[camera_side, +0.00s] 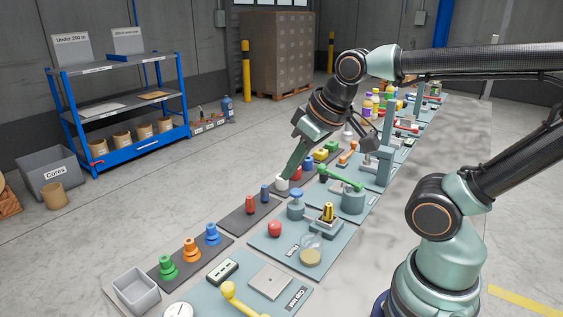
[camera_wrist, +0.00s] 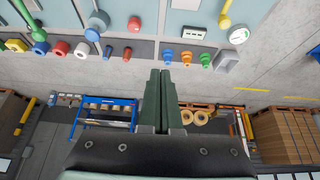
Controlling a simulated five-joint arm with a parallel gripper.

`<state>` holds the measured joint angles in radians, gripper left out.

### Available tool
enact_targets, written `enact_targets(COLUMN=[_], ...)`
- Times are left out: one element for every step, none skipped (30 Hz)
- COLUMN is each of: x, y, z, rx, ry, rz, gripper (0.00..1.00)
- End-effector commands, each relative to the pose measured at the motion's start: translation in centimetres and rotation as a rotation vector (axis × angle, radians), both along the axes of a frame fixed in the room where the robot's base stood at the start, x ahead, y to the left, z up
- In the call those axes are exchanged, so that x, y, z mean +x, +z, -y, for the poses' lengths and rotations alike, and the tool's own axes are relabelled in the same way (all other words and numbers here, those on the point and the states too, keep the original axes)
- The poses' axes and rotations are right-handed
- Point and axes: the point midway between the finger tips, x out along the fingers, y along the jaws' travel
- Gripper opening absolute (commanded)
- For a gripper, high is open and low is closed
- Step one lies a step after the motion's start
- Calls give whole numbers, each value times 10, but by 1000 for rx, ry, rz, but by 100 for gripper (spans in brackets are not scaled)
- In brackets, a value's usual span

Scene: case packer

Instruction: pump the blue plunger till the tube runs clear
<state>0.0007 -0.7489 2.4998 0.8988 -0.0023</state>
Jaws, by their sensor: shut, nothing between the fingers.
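The blue plunger (camera_side: 296,194) looks like a round blue knob on a short grey-green body, on a pale panel in the middle of the bench. In the wrist view a blue round knob (camera_wrist: 98,22) near the top appears to be the same one. A clear dish with a yellowish base (camera_side: 311,251) stands on the same panel; I cannot make out a tube for certain. My gripper (camera_side: 286,172) points down, up and left of the plunger, with its tips near a white cylinder. In the wrist view my gripper (camera_wrist: 160,74) shows its fingers together, empty and apart from the knob.
A red button (camera_side: 274,229) and a yellow part (camera_side: 328,212) share the panel. A green lever (camera_side: 340,179) is behind. Green, orange and blue stepped knobs (camera_side: 190,249) stand front left, near a grey bin (camera_side: 136,290).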

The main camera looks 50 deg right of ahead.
Motion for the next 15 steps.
enact_targets(x=[2,3,6,9,13,19,24,29,37,42,48,55,60,64,69], y=[0,-1,-1,-2,-3,-5,-6,-8,-11,-13,-16,-19,-22,-24,-28], z=[2,3,6,9,13,20,26,32,42,50,59,70,79,88,100], rx=[-5,-8,-17,-26,-37,-56,-73,-91,-118,-140,-163,-194,-217,-241,-272], ry=[2,5,10,17,23,37,47,60,78,93,107,127,141,156,173], rz=[1,2,4,7,9,14,18,22,28,32,35,40,43,45,47], gripper=[0,0,0,0,0,0,0,0,0,0,0,0,0,0,0])
